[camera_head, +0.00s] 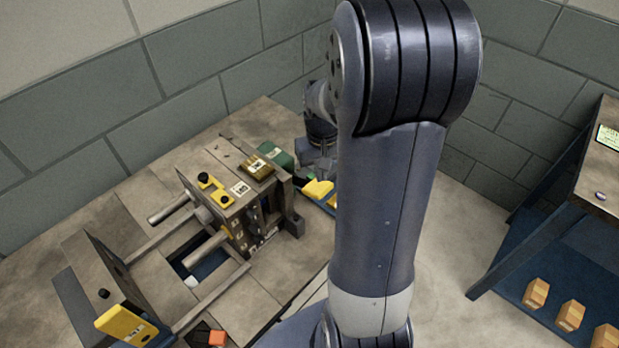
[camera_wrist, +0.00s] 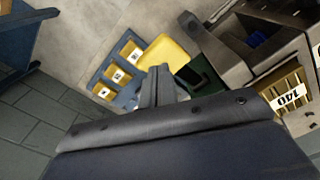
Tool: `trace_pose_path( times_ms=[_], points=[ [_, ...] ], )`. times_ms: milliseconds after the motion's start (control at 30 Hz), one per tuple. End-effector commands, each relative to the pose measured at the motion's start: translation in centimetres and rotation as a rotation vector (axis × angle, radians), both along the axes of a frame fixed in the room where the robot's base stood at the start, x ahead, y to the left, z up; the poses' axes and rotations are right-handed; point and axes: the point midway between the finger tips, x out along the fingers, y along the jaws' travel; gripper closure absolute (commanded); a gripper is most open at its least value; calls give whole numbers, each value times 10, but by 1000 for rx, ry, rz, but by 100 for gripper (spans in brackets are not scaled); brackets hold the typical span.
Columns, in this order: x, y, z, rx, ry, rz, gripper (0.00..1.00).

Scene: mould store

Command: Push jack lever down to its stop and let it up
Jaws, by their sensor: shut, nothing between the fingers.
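The jack lever shows as a wide yellow pad (camera_head: 318,188) beside a green body (camera_head: 281,157) at the right end of the machine. In the wrist view the yellow pad (camera_wrist: 174,58) lies just beyond my fingertips, with the green body (camera_wrist: 199,76) to its right. My gripper (camera_wrist: 158,74) is shut and empty, its fingertips overlapping the near edge of the pad in this view. I cannot tell whether they touch it or are above it. In the head view my arm hides part of this area and the fingertips are not clear.
The machine's dark block (camera_head: 250,215) with rods stands on the table left of the lever. A blue rack with yellow numbered blocks (camera_wrist: 117,74) lies left of the pad in the wrist view. A blue shelf (camera_head: 555,285) with several orange blocks stands at right. Walls close the back.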

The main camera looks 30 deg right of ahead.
Motion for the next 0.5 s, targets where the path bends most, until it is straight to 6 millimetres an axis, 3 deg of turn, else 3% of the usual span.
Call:
trace_pose_path(
  times_ms=[500],
  points=[
    [0, 0, 37, 0, -1, 0, 100]
  ],
)
